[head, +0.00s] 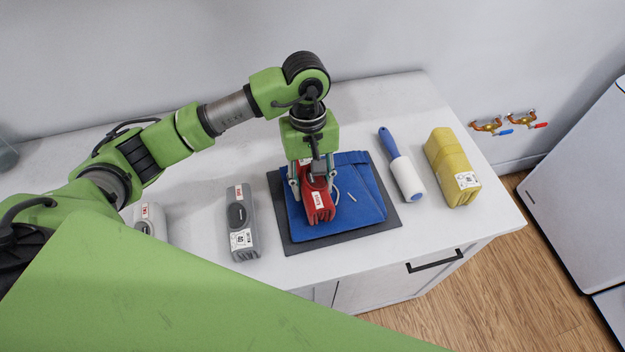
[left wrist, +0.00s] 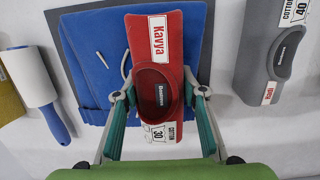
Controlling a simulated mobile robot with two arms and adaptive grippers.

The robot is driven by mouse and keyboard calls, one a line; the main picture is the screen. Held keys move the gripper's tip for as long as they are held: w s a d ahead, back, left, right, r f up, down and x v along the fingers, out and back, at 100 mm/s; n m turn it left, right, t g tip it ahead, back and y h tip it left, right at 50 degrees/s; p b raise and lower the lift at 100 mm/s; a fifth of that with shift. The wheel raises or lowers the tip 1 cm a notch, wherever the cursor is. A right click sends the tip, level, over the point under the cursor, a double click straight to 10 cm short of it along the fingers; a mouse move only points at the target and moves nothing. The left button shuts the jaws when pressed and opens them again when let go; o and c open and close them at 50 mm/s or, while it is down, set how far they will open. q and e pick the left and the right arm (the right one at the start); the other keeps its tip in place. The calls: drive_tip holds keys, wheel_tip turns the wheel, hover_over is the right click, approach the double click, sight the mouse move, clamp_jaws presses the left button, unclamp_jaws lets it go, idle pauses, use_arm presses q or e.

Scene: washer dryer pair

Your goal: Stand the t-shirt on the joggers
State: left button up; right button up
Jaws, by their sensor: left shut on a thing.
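The red t-shirt (head: 318,208) is a compact folded bundle with a dark oval piece and white labels, one reading "Kavya" in the left wrist view (left wrist: 150,68). My left gripper (head: 314,192) is shut on it, with one finger on each side (left wrist: 160,94). The t-shirt is over the left front part of the joggers (head: 362,198). I cannot tell whether it touches them. The joggers are a flat blue folded stack with a pale drawstring, also seen in the left wrist view (left wrist: 88,50). My right gripper is not in view.
The joggers lie on a dark grey mat (head: 300,246) on the white top (head: 190,280). A grey bundle (head: 250,210) and a paler one (head: 150,222) are to the left. A lint roller (head: 405,175) and a yellow bundle (head: 450,160) are to the right.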

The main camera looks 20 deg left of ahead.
use_arm(q)
drive_tip(key=o, duration=1.2)
drive_tip(key=shift+w+r+b, duration=0.15)
drive_tip(key=shift+r+b, duration=0.2)
drive_tip(key=shift+r, duration=0.15)
drive_tip(key=r+b, duration=0.1)
drive_tip(key=r, duration=0.2)
drive_tip(key=r+b, duration=0.1)
drive_tip(key=r, duration=0.2)
drive_tip(key=w+a+r+b, duration=0.1)
drive_tip(key=r, duration=0.2)
drive_tip(key=shift+w+r, duration=0.1)
drive_tip(key=shift+r, duration=0.9)
